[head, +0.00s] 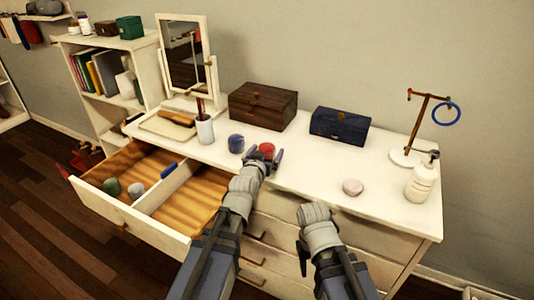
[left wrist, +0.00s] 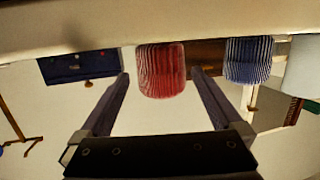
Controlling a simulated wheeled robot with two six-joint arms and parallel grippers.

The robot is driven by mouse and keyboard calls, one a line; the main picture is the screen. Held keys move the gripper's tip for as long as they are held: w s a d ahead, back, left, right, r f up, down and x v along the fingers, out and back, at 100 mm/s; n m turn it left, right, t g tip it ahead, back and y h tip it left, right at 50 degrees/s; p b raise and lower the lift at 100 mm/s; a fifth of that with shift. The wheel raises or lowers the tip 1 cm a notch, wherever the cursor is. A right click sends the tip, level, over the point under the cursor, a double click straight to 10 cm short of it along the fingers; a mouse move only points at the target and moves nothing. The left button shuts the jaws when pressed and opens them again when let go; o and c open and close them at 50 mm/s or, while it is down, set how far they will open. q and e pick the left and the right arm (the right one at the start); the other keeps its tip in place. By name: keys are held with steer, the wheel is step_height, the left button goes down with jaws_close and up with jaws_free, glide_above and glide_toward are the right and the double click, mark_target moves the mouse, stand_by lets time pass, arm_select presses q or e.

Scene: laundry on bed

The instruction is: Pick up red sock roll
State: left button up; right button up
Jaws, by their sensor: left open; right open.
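The red sock roll (head: 267,148) stands on the white dresser top, just beyond my left gripper (head: 264,158). In the left wrist view the red roll (left wrist: 161,71) appears between the two spread fingers of my left gripper (left wrist: 158,75), with a gap showing on each side. My left gripper is open and holds nothing. Part of the roll is hidden behind the gripper in the head view. My right arm's grey wrist shows at the dresser's front edge; its gripper fingers are hidden.
A blue sock roll (head: 236,143) stands left of the red one, beside a white cup (head: 205,131). A brown box (head: 262,105) and a navy box (head: 339,126) stand behind. A pale pink roll (head: 352,187) and a bottle (head: 421,182) are right. An open drawer (head: 130,208) juts out left.

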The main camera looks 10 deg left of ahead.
mark_target(269, 145)
arm_select(q)
steer(key=x, duration=0.4)
steer(key=shift+w+a, duration=0.1)
steer(key=shift+w, duration=0.2)
steer(key=shift+s+r, duration=0.1)
steer(key=shift+c, duration=0.5)
steer(key=c, duration=1.3)
